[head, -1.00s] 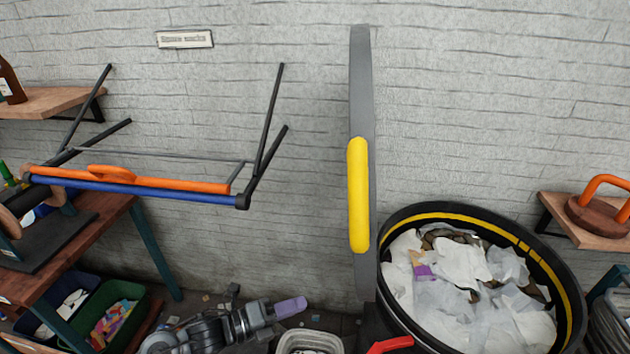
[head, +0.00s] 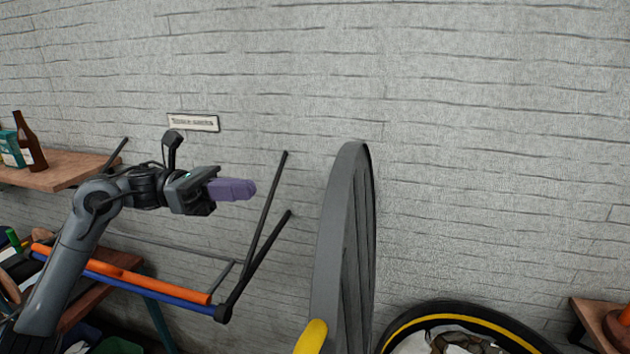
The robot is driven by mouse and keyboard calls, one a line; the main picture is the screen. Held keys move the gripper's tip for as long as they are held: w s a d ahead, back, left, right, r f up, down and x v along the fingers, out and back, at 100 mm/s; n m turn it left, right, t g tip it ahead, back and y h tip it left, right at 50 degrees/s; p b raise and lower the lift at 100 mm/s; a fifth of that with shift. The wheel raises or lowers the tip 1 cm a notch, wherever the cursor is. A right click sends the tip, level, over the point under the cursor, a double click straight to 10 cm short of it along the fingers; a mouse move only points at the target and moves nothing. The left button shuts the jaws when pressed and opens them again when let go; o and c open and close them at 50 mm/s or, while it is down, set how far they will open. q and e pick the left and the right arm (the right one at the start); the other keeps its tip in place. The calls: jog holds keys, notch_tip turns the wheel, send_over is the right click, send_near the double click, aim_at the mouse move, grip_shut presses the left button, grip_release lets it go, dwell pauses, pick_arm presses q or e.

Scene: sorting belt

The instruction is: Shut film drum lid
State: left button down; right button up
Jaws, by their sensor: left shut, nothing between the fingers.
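The film drum (head: 478,308) is at the bottom right, with a black rim, a yellow band and pale film inside. Most of it is cut off by the lower edge. Its grey lid (head: 338,240) stands upright and open at the drum's left side. The lid's yellow handle (head: 312,338) shows at the bottom edge. My left gripper (head: 250,189) is raised to the left of the lid, with its purple fingers shut and empty, pointing right. It is clear of the lid. My right gripper is out of view.
A rack frame with orange and blue bars (head: 150,285) and black prongs stands below and behind my left arm. A wooden shelf (head: 65,168) with a brown bottle (head: 30,145) is at the left. Another shelf (head: 597,312) is at the right edge. Bare wall lies behind the lid.

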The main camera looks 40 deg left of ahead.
pick_arm(q)
jog(key=p, duration=0.5)
send_near(330, 191)
jog(key=w+f+x, duration=0.1)
jog(key=x, duration=0.4)
jog(key=shift+w+d+r+p, duration=0.3)
jog(key=shift+d+p, duration=0.1)
jog(key=shift+d, duration=0.1)
jog(key=shift+d, duration=0.1)
